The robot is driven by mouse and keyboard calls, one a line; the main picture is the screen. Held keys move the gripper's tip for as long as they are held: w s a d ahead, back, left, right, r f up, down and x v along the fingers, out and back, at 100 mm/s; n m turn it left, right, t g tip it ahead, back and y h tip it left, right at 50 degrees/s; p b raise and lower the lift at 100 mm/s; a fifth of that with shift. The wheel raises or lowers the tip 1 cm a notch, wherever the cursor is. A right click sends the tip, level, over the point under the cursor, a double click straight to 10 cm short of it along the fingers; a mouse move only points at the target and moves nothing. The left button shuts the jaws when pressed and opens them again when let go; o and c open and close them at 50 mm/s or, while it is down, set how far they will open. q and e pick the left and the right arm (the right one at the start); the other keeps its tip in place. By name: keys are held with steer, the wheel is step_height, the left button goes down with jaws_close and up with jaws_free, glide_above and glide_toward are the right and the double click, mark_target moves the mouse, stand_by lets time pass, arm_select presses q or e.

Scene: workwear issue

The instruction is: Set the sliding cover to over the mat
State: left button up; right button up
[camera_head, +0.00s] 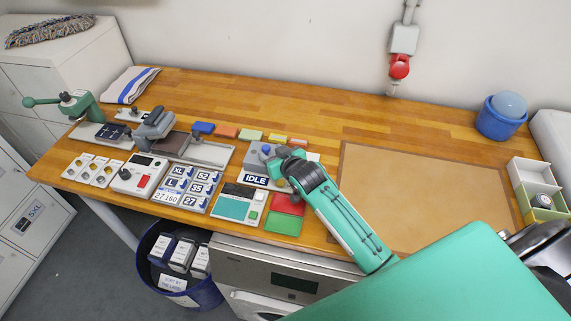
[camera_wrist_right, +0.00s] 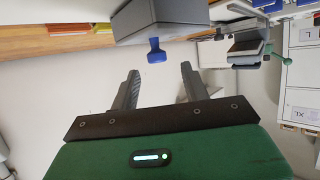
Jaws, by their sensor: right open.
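A long grey rail unit lies at the left of the bench. A grey raised block (camera_head: 155,123), which looks like the sliding cover, stands at the rail's middle. A dark brown pad (camera_head: 170,143), possibly the mat, lies just in front of it; a navy piece (camera_head: 112,132) lies to its left. My right gripper (camera_head: 284,168) is by the grey IDLE box (camera_head: 255,180), right of the rail unit, and partly hides it. In the wrist view the right gripper (camera_wrist_right: 158,82) is open and empty, with a blue knob (camera_wrist_right: 155,50) under a grey box beyond the fingertips. My left gripper is not in view.
A green-handled press (camera_head: 78,104) stands at the far left. A control box with a red button (camera_head: 140,175), number tiles (camera_head: 185,187) and red and green pads (camera_head: 285,215) line the front. A large tan board (camera_head: 425,195) lies bare at right. Blue tub (camera_head: 500,120) stands behind.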

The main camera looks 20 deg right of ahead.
steer(key=b+v, duration=0.2)
steer(key=v, duration=0.7)
steer(key=shift+s, duration=0.2)
